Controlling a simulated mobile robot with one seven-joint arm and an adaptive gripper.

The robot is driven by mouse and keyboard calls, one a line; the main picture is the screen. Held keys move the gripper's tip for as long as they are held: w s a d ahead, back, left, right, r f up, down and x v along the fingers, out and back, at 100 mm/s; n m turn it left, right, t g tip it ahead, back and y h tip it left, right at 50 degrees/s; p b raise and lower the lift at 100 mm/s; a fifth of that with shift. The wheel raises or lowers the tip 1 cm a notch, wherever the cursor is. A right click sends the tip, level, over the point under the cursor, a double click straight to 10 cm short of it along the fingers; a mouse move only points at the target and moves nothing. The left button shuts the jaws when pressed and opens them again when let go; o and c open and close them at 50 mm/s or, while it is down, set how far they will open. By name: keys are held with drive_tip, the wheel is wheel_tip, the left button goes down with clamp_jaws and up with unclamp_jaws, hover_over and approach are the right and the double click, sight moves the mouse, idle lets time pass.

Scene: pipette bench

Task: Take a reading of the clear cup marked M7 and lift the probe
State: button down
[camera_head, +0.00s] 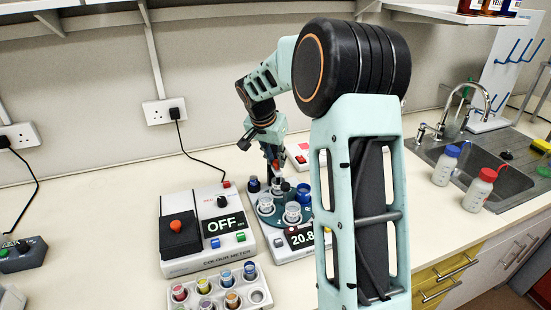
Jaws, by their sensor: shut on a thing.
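Several clear cups stand on a round dark teal plate (277,221) on a white meter (290,246) whose display reads 20.8. One clear cup (266,205) is at the left of the plate, another (292,212) at the front, and another (278,185) at the back. I cannot read which cup is marked M7. My gripper (273,160) points down above the back of the plate. It is shut on the probe, a thin piece with red showing at the fingers; its lower end is too small to place in or above a cup.
A colour meter (205,250) reading OFF stands to the left, with a white rack (262,283) of coloured pots in front. A blue-topped pot (303,192) stands at the plate's back right. Two wash bottles (445,165) stand by the sink (490,170). My arm hides the bench behind it.

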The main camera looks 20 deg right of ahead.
wheel_tip(320, 180, up, 6)
drive_tip(key=shift+f+p, duration=0.15)
drive_tip(key=shift+p, duration=0.7)
drive_tip(key=shift+w, duration=0.1)
drive_tip(key=c, duration=2.2)
unclamp_jaws()
drive_tip(key=shift+o, duration=0.8)
